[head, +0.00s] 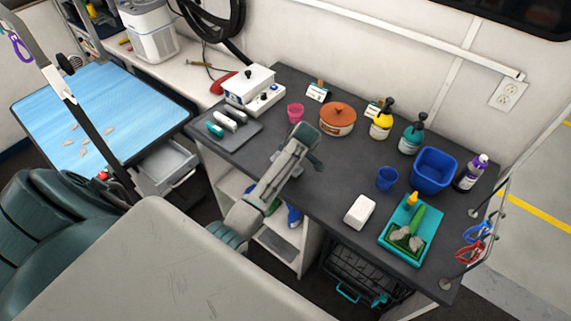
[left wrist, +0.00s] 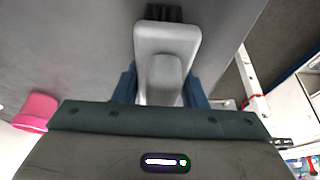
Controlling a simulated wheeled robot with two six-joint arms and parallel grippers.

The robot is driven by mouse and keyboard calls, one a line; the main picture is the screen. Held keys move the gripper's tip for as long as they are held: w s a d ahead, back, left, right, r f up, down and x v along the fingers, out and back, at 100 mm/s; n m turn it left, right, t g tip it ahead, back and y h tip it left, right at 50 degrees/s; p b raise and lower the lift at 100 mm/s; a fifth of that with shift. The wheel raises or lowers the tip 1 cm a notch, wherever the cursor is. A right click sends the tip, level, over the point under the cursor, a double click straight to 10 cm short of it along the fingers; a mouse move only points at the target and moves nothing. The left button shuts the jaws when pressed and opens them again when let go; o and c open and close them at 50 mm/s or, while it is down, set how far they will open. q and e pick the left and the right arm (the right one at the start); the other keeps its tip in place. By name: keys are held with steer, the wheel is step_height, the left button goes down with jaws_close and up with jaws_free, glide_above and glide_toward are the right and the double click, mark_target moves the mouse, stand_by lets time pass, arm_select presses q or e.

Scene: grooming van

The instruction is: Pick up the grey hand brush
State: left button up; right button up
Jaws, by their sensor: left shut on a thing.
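In the left wrist view the grey hand brush (left wrist: 167,40) shows as a pale grey body with dark bristles (left wrist: 165,12) at its far end. My left gripper (left wrist: 163,82) is shut on it, with a blue finger on each side. In the head view my left gripper (head: 312,158) is over the dark counter (head: 262,150), right of the pink cup (head: 295,113). I cannot make out the brush there, and whether it touches the counter is unclear. My right gripper is not in view.
A terracotta pot (head: 338,120), yellow bottle (head: 381,124) and teal bottle (head: 411,138) stand at the back. A white block (head: 359,211), blue cup (head: 387,179), blue tub (head: 433,170) and teal tray (head: 392,245) are to the right.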

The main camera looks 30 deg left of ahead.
arm_select(q)
steer(key=shift+r, duration=0.1)
steer(key=shift+r+b, duration=0.25)
steer(key=shift+b, duration=0.05)
steer(key=b+v, duration=0.2)
steer(key=shift+s+r, duration=0.25)
steer(key=shift+r, duration=0.05)
steer(key=s+d+r+b, duration=0.1)
steer(key=s+d+b, duration=0.3)
steer(key=s+d, duration=0.6)
steer(key=shift+s+r+b, duration=0.3)
steer(key=shift+s+r, duration=0.1)
steer(key=shift+s, duration=0.25)
steer(key=shift+o, duration=1.2)
steer(key=shift+f, duration=0.1)
steer(key=shift+c, duration=0.4)
